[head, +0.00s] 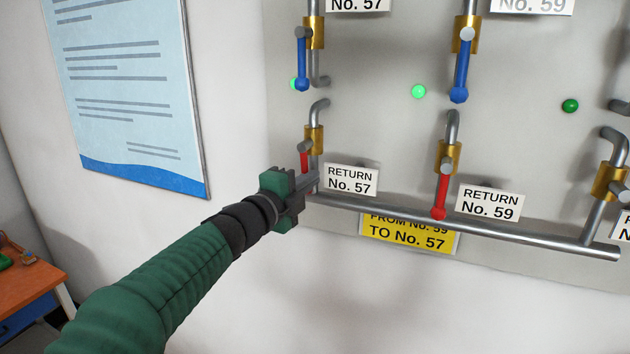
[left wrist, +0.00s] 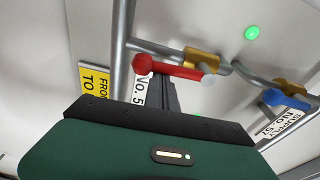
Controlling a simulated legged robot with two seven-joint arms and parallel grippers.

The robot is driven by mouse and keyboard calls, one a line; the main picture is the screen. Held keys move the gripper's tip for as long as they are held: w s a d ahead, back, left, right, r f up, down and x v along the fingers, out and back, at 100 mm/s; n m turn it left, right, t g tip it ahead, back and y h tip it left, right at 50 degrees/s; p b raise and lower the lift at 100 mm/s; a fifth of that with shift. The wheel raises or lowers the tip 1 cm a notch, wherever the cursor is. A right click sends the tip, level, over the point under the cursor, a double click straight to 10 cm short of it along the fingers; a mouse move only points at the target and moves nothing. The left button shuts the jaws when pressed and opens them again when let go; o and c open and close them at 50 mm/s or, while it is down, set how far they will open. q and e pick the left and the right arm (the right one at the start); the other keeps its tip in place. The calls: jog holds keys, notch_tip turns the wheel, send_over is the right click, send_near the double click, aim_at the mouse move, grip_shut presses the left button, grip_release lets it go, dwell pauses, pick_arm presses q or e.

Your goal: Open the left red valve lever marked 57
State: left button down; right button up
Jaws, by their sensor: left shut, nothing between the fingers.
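In the left wrist view the whole red lever (left wrist: 170,68) shows, lying across just beyond the shut fingers (left wrist: 164,97). The fingers hold nothing; I cannot tell whether they touch the lever. My right gripper is not in view.
A second red lever (head: 441,195) hangs to the right by the sign RETURN No. 59 (head: 489,202). Blue levers (head: 302,63) hang above. A grey pipe (head: 480,229) runs below, over a yellow sign (head: 409,239). A blue poster (head: 130,90) is on the left wall.

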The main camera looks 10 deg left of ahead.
pick_arm(q)
jog(key=shift+a+f+m, duration=0.1)
jog(key=shift+a+m, duration=0.15)
jog(key=shift+m, duration=0.15)
dwell(0.4)
